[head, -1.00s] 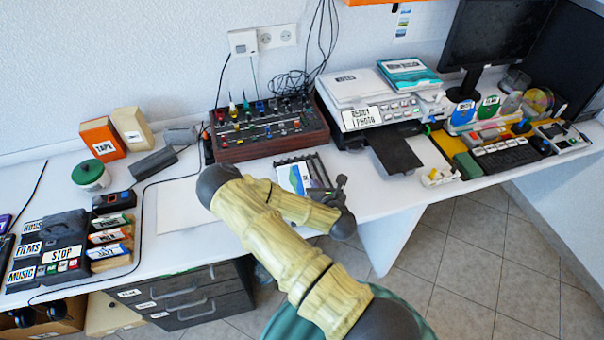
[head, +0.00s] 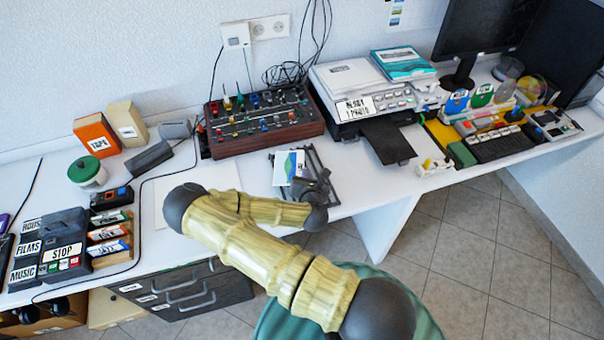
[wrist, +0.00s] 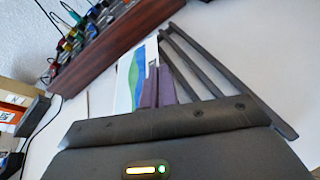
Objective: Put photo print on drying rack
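The photo print (head: 286,166) is a small white card with green and blue wavy bands. It is over the left part of the drying rack (head: 326,168), a dark frame of thin parallel bars on the desk. My gripper (head: 306,182) is at the print's near right edge, low over the rack. In the wrist view the print (wrist: 127,88) stands out ahead of my gripper (wrist: 158,92), whose fingers look close together on its edge. The rack's bars (wrist: 205,71) run to the right of it. Whether the print touches the bars is hard to tell.
A mixer with coloured knobs (head: 265,124) is just behind the rack. A printer (head: 364,92) with a dark output tray (head: 388,140) is to the right. A white sheet (head: 198,200) lies to the left. The desk's front edge is close to my arm.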

